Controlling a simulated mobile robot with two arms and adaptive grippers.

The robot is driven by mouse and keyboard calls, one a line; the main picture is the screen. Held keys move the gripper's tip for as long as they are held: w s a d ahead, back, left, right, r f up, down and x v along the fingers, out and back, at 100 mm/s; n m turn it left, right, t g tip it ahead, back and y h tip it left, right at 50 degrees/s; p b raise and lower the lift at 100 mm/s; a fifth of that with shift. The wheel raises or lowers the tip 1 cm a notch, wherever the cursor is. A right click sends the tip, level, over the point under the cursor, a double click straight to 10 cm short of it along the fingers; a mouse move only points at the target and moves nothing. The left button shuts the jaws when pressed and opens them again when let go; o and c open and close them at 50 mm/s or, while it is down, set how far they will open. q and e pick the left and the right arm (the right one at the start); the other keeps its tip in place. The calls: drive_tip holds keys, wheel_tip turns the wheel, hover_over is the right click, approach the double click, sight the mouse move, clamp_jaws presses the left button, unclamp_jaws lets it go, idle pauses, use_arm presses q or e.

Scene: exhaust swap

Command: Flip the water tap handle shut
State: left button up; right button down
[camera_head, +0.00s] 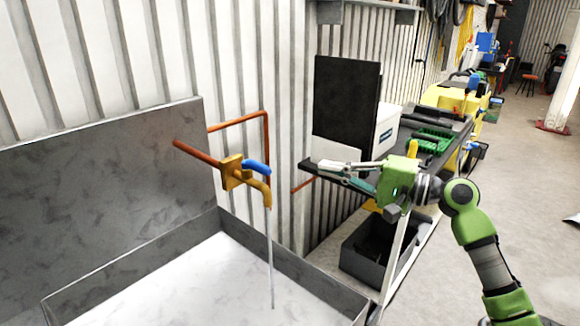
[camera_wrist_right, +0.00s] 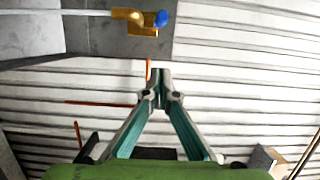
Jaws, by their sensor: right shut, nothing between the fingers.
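The brass water tap (camera_head: 234,176) sits on the end of a copper pipe above a grey metal sink (camera_head: 60,303). Its blue handle (camera_head: 257,167) lies along the spout, pointing right in the head view. A thin stream of water (camera_head: 271,260) falls from the spout into the sink. My right gripper (camera_head: 322,165) is shut and empty, to the right of the tap and apart from it, with its fingers pointing left. In the right wrist view the closed fingertips (camera_wrist_right: 159,76) are below the tap (camera_wrist_right: 134,19) and its blue handle (camera_wrist_right: 161,18). My left gripper is not in view.
A copper pipe (camera_head: 240,122) runs along the corrugated wall (camera_head: 275,60) behind the tap. A bench with a black panel (camera_head: 345,100), a white box (camera_head: 386,128) and a green tray (camera_head: 432,138) stands behind my right arm. A dark bin (camera_head: 370,250) is below it.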

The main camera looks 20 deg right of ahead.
sight(256, 167)
drive_tip(key=w+a+p, duration=0.4)
drive_tip(key=a+p, duration=0.1)
drive_tip(key=a, duration=0.5)
drive_tip(key=shift+w+a, duration=0.2)
drive_tip(key=shift+a, duration=0.1)
drive_tip(key=shift+f, duration=0.1)
